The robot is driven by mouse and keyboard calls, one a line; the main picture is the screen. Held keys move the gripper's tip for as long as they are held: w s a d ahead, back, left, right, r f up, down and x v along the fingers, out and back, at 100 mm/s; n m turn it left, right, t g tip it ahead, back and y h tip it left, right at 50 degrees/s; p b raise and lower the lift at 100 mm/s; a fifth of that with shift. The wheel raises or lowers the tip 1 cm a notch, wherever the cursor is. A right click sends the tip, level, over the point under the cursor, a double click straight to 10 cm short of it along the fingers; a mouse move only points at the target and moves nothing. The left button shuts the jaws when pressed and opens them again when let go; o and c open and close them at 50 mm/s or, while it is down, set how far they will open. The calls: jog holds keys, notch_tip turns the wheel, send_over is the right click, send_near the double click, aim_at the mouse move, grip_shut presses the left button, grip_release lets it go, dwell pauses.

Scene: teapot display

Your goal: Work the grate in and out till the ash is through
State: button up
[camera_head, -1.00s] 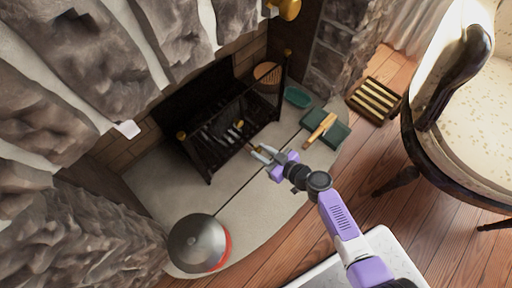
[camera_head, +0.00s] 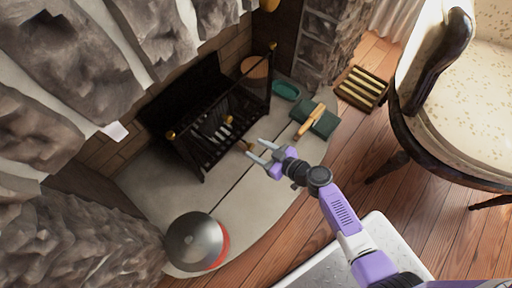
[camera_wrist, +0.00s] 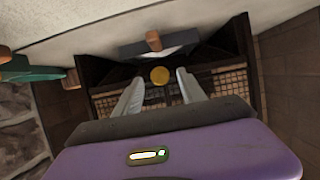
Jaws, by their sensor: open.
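The dark fire basket (camera_head: 215,140) stands in the fireplace, with several pale strips inside it; I cannot tell whether they are ash or gaps. A small wooden handle (camera_head: 243,146) sticks out low at its front. It also shows in the wrist view (camera_wrist: 153,41), on a grey-black plate. My gripper (camera_head: 255,148) is open, its fingertips close to this handle. In the wrist view my two fingers (camera_wrist: 160,92) are spread with nothing held between them. A round brass knob (camera_wrist: 160,75) appears beyond the gap between them. Ash is not clearly visible.
A dark green piece (camera_head: 322,122) with a wooden handle (camera_head: 310,120) lies on the hearth to the right, near a green dish (camera_head: 286,90). A grey-and-red dome (camera_head: 194,242) stands at lower left. A slatted crate (camera_head: 361,87) and a chair (camera_head: 430,145) are at right.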

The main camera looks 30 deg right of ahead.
jog(key=p+v, duration=0.1)
jog(key=v, duration=0.5)
jog(key=shift+s, duration=0.2)
jog(key=shift+d, duration=0.15)
